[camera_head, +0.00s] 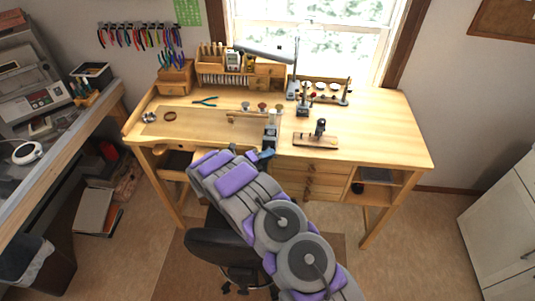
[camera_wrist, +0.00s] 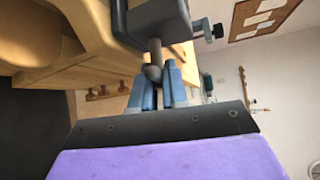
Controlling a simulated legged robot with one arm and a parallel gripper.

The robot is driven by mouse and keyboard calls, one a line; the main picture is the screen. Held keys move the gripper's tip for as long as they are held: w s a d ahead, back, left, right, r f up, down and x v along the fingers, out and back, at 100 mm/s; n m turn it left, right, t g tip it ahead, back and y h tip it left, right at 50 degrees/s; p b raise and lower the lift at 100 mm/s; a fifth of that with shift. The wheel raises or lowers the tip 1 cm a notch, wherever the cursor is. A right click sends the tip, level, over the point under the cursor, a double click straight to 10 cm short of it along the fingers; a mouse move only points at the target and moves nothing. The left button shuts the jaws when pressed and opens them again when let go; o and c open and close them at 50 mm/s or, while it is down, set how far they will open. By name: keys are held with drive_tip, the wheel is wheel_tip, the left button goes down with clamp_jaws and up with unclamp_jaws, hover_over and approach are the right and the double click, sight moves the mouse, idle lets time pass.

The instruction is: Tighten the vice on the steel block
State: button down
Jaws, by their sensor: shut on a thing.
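The vice (camera_head: 270,133) is a small grey metal tool at the front edge of the wooden bench. In the wrist view its dark blue-grey body (camera_wrist: 152,20) fills the top, with a round screw end (camera_wrist: 154,60) sticking out toward me. My gripper (camera_wrist: 158,84) has its two blue fingers on either side of the screw's end and is shut on it. In the head view my gripper (camera_head: 260,154) is at the bench's front edge, just below the vice. I cannot make out the steel block in either view.
The wooden bench (camera_head: 380,130) holds pliers (camera_head: 205,101), a small stand on a wooden base (camera_head: 318,138) and a tool rack (camera_head: 230,65). A black chair (camera_head: 222,248) stands under my arm. Another bench (camera_head: 60,145) is at the left. Floor is free at the right.

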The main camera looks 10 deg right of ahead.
drive_tip(key=m+y+p, duration=0.1)
drive_tip(key=m+y, duration=0.1)
drive_tip(key=y, duration=0.2)
drive_tip(key=shift+d+m, duration=0.1)
drive_tip(key=shift+m, duration=0.3)
drive_tip(key=shift+s+f+m+y+b, duration=0.15)
drive_tip(key=shift+m+y+b, duration=0.25)
drive_tip(key=shift+y, duration=0.45)
drive_tip(key=shift+f+m+y+b, duration=0.15)
drive_tip(key=shift+m+y+b, duration=0.25)
drive_tip(key=shift+y, duration=0.45)
drive_tip(key=c, duration=1.2)
unclamp_jaws()
drive_tip(key=shift+o, duration=0.5)
drive_tip(key=shift+r, duration=0.15)
drive_tip(key=shift+r, duration=0.1)
